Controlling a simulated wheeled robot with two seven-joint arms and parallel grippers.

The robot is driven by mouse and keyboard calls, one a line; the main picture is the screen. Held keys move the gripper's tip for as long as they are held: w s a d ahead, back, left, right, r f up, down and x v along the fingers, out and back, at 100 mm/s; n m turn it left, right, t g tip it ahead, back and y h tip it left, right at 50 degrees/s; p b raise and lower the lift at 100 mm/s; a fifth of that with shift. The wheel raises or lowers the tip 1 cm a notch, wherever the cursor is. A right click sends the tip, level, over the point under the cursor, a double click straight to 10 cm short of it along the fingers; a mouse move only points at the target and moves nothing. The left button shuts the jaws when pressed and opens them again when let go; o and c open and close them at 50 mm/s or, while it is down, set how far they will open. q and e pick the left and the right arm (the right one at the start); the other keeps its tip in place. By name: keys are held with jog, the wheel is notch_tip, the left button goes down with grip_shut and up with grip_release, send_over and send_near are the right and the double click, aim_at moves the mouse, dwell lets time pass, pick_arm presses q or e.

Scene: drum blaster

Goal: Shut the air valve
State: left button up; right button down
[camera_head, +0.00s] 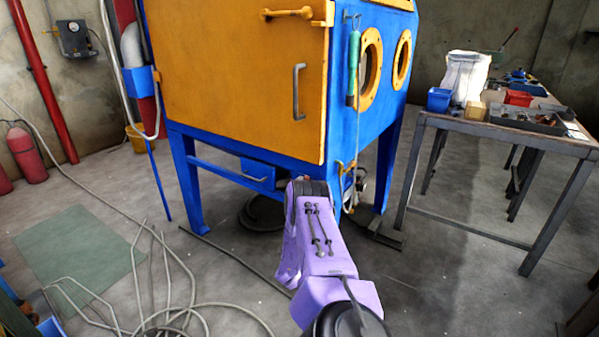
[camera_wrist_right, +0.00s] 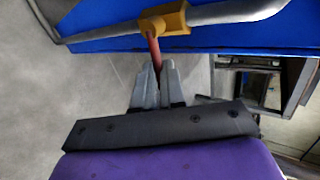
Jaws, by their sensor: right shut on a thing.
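The air valve shows in the right wrist view as a yellow body (camera_wrist_right: 172,20) on a grey pipe (camera_wrist_right: 235,11), in front of a blue panel. A red lever (camera_wrist_right: 153,48) extends from the yellow body toward my right gripper. My right gripper (camera_wrist_right: 157,72) has its grey fingers closed on the end of this lever, with the yellow body just beyond the fingertips. In the head view my purple right arm reaches toward the lower front of the blast cabinet and hides its own fingers. My left gripper is in neither view.
The blue cabinet has a closed orange door (camera_head: 240,80) and stands on blue legs. A workbench (camera_head: 480,128) with bins is at the right. A loose hose (camera_head: 165,260) lies on the floor at the left, near a green mat (camera_head: 75,250).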

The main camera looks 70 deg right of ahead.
jog(key=shift+s, duration=0.25)
jog(key=c, duration=1.2)
grip_release()
jog(key=shift+w, duration=0.2)
jog(key=p+v, duration=0.4)
jog(key=v, duration=0.6)
jog(key=shift+w+a+r, duration=0.1)
jog(key=shift+w+a, duration=0.05)
jog(key=shift+a, duration=0.1)
